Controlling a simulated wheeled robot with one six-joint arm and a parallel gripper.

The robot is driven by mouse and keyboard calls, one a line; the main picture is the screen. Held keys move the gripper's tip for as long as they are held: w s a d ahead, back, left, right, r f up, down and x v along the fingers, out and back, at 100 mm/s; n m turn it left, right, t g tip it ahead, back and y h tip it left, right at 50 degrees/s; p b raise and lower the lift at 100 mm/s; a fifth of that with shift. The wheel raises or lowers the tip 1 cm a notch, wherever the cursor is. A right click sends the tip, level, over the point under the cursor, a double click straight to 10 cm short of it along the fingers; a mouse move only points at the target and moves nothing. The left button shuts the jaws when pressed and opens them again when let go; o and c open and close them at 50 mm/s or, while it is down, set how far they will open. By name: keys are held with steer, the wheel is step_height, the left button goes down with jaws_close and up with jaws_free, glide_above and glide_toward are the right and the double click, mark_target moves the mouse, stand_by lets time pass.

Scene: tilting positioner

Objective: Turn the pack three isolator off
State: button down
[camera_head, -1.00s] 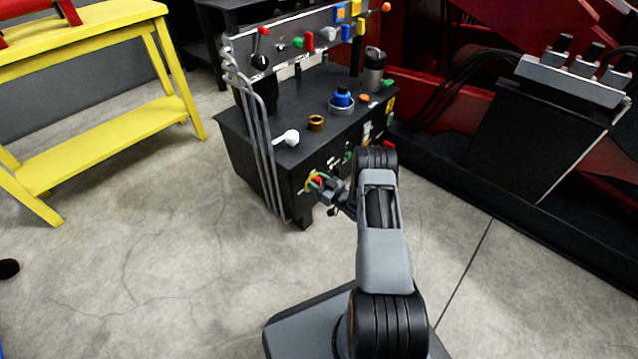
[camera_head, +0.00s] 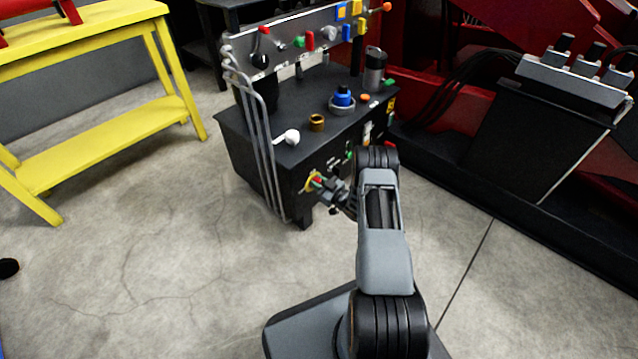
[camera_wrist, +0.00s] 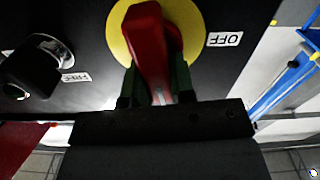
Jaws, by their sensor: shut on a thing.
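The isolator is a red handle (camera_wrist: 149,45) on a round yellow plate (camera_wrist: 193,32) on the front of the black cabinet. An OFF label (camera_wrist: 224,39) sits to the right of the plate in the wrist view. My gripper (camera_wrist: 157,90) is shut on the red handle, with a green-tipped finger on each side of it. The handle points from the plate's middle toward the gripper. In the head view my gripper (camera_head: 322,184) is at the yellow plate (camera_head: 312,181), low on the cabinet's front. Any pack number is not readable.
A black knob (camera_wrist: 32,70) with a FREE label stands left of the isolator in the wrist view. The cabinet top (camera_head: 262,150) carries a white-handled lever (camera_head: 287,137), a brass ring (camera_head: 316,122) and a blue knob (camera_head: 342,97). A yellow bench (camera_head: 100,125) stands left. Floor in front is clear.

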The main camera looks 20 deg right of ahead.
steer(key=n, duration=0.1)
steer(key=n+b, duration=0.1)
steer(key=n, duration=0.2)
steer(key=shift+s+a+f+b, duration=0.15)
steer(key=shift+a+f+b, duration=0.1)
steer(key=shift+b, duration=0.15)
steer(key=n, duration=0.2)
steer(key=n+b, duration=0.1)
steer(key=n, duration=0.1)
steer(key=shift+s+a+f, duration=0.1)
steer(key=shift+a+f, duration=0.05)
steer(key=shift+s+a+f+n, duration=0.1)
steer(key=shift+f+n, duration=0.1)
steer(key=shift+n, duration=1.2)
steer(key=shift+w+a+f+n, duration=0.1)
steer(key=shift+f+n, duration=0.1)
steer(key=shift+n, duration=1.2)
steer(key=shift+s+a+f+n, duration=0.1)
steer(key=shift+f+n, duration=0.1)
steer(key=shift+n, duration=1.2)
steer(key=shift+d, duration=0.1)
steer(key=c, duration=1.3)
jaws_free()
steer(key=o, duration=0.3)
steer(key=shift+o, duration=0.2)
steer(key=p+v, duration=0.4)
steer(key=v, duration=0.9)
steer(key=shift+s, duration=0.4)
